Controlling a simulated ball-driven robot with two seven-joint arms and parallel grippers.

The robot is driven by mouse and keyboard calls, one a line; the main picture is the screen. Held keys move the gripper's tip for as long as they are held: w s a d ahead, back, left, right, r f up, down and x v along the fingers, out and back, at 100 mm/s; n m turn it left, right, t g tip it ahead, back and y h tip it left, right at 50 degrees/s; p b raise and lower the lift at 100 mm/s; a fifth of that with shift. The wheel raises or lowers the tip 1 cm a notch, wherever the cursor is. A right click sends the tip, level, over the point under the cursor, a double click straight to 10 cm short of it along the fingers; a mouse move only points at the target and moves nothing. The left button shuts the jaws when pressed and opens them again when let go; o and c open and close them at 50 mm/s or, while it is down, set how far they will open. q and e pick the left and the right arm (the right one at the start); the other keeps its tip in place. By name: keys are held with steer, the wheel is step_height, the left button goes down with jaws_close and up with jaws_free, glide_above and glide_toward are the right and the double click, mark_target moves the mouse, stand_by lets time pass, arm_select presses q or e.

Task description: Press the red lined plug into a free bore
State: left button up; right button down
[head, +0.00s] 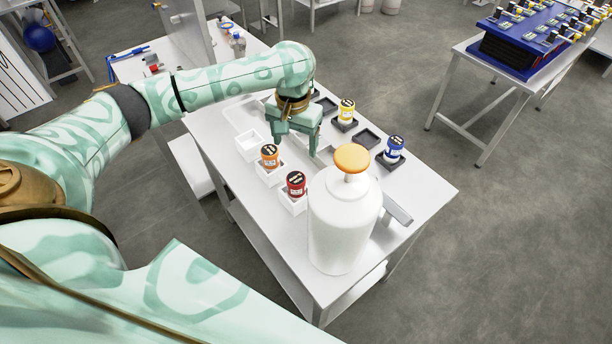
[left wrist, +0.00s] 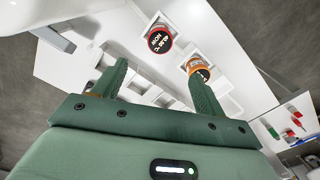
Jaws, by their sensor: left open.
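The red plug (head: 295,184), a short red cylinder with a black lettered top, stands in a white square holder on the near left part of the white table. It also shows in the left wrist view (left wrist: 159,40), upper middle. My left gripper (head: 298,150) is open and empty, pointing down above the table, beyond the red plug and slightly right of the orange one. Its two fingers also show in the left wrist view (left wrist: 158,82), with the red plug past and between the tips. I cannot tell which opening is the bore. My right gripper is not in view.
An orange plug (head: 269,155) stands in the neighbouring white holder. Yellow (head: 346,111) and blue (head: 394,148) plugs stand on dark holders. An empty dark holder (head: 366,138) lies between them. A tall white bottle with orange cap (head: 342,225) stands close right of the red plug.

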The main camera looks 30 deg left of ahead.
arm_select(q)
steer(key=b, duration=0.2)
glide_above(295, 179)
step_height(295, 179, down, 7)
steer(key=shift+s+r, duration=0.1)
steer(key=shift+w+f+b, duration=0.15)
steer(key=shift+f+b, duration=0.05)
steer(key=shift+f, duration=0.4)
steer(key=shift+w+f+b, duration=0.15)
steer(key=shift+f+b, duration=0.05)
steer(key=shift+f, duration=0.5)
steer(key=shift+s+f, duration=0.1)
steer(key=shift+f, duration=0.15)
step_height(295, 179, down, 5)
steer(key=shift+r+b, duration=0.2)
steer(key=shift+b, duration=1)
steer(key=shift+r, duration=0.1)
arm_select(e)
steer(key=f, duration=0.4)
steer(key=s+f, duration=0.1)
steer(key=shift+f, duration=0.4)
arm_select(q)
steer(key=c, duration=1.2)
